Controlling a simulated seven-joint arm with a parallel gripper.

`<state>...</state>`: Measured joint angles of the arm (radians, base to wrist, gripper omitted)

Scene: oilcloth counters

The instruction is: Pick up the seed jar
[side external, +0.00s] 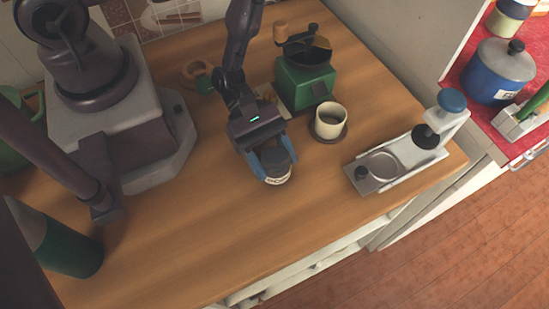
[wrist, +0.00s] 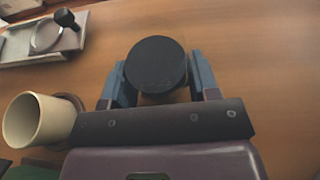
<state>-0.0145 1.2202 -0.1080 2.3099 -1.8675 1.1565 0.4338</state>
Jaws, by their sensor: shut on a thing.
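The seed jar (side external: 276,171) is a small jar with a dark lid and a pale label with dark lettering. My gripper (side external: 270,160) is shut on it, with one blue finger on each side. In the wrist view the jar's round dark lid (wrist: 157,64) shows between the fingertips of my gripper (wrist: 160,75). The jar looks upright, at or just above the wooden counter; I cannot tell whether it touches the wood. Its lower body is mostly hidden in the wrist view.
A cream cup (side external: 330,121) on a dark saucer stands close to the right, with a green grinder (side external: 304,78) behind it. A metal press device (side external: 400,155) lies further right. A dark green cylinder (side external: 65,242) is at front left. The front counter is clear.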

